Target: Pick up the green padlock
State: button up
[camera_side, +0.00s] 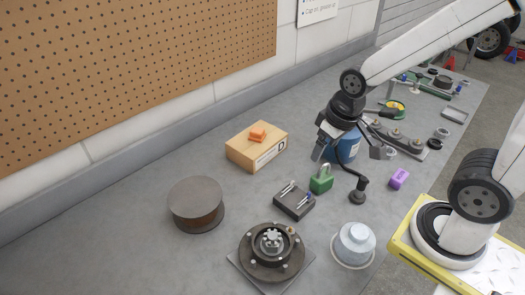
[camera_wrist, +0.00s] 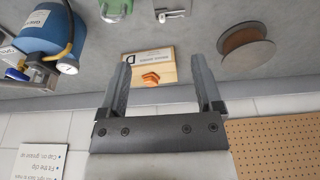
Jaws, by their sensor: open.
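The green padlock (camera_side: 321,184) stands upright on the grey bench in the side view, its shackle on top. In the wrist view the green padlock (camera_wrist: 115,8) shows at the top edge, partly cut off. My gripper (camera_side: 348,156) is open and empty, above and just behind the padlock to the right, in front of the blue tank. In the wrist view my gripper (camera_wrist: 161,65) has its two fingers spread, with the wooden box seen between and beyond them. The padlock lies outside the fingers.
A small dark tray (camera_side: 294,203) with metal pieces sits left of the padlock. A wooden box (camera_side: 256,147) carries an orange piece (camera_side: 257,133). A blue tank (camera_wrist: 50,32) with a gauge, a purple piece (camera_side: 399,178), a spool (camera_side: 196,203) and a flanged hub (camera_side: 271,246) stand around.

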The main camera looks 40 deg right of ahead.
jog(key=r, duration=0.1)
jog(key=m+t+y, duration=0.7)
jog(key=m+y, duration=0.2)
jog(key=m, duration=1.9)
send_over(323, 176)
jog(key=s+d, duration=0.4)
notch_tip(323, 176, down, 14)
jog(key=shift+s+r+n, duration=0.15)
jog(key=shift+s+n, duration=0.05)
jog(key=shift+n, duration=0.1)
